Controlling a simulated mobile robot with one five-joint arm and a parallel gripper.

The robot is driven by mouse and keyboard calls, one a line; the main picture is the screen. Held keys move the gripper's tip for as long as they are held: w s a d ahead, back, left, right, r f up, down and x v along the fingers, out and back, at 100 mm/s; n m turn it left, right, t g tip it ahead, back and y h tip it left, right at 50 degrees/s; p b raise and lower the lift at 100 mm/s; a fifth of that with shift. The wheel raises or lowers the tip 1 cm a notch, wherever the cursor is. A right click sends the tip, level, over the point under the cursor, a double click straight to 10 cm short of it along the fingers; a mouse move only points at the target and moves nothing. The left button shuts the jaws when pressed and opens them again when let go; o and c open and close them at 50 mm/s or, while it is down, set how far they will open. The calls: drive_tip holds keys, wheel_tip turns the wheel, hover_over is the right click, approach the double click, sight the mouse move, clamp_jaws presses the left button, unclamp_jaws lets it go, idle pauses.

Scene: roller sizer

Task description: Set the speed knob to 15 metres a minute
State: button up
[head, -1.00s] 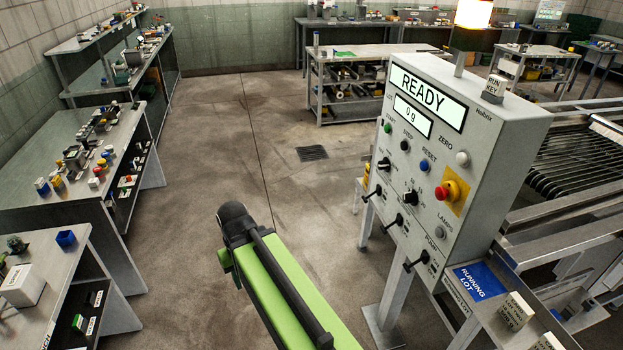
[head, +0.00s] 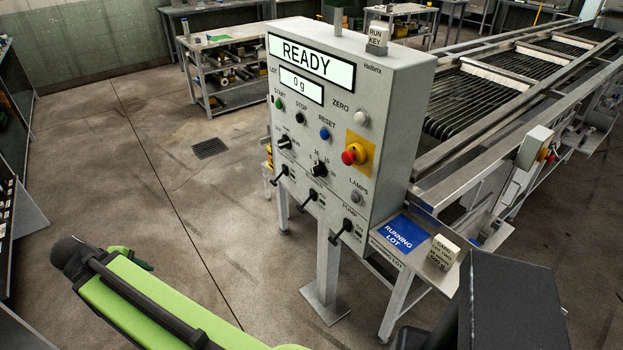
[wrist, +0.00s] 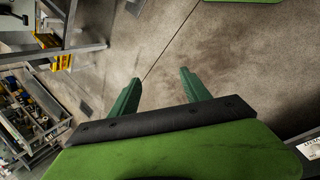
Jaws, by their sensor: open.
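The grey control panel (head: 330,120) stands in the middle of the head view, its display reading READY and 0 g. A black rotary knob (head: 319,170) with small number marks around it sits mid-panel, and looks like the speed knob. Its marks and pointer are too small to read surely. Another black knob (head: 284,142) sits to its upper left. My gripper (wrist: 160,76) shows in the wrist view with two green fingers apart and nothing between them, above bare floor. In the head view my green arm is at the lower left, apart from the panel; the fingers are not clear there.
A red emergency button (head: 353,154) on a yellow plate is right of the knob. Several black levers line the panel's lower part. A shelf with a blue RUNNING LOT card (head: 403,234) juts out at the right. The roller machine (head: 480,100) stands behind. Floor left of the panel is clear.

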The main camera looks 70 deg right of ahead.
drive_tip(key=s+d+f+n+g+h+b, duration=0.2)
drive_tip(key=s+d+h+b, duration=0.15)
drive_tip(key=d, duration=1.05)
drive_tip(key=n+g+h+b, duration=0.7)
drive_tip(key=n, duration=0.1)
approach(313, 172)
drive_tip(key=x, duration=0.9)
drive_tip(key=shift+s+d, duration=0.15)
drive_tip(key=shift+s, duration=0.1)
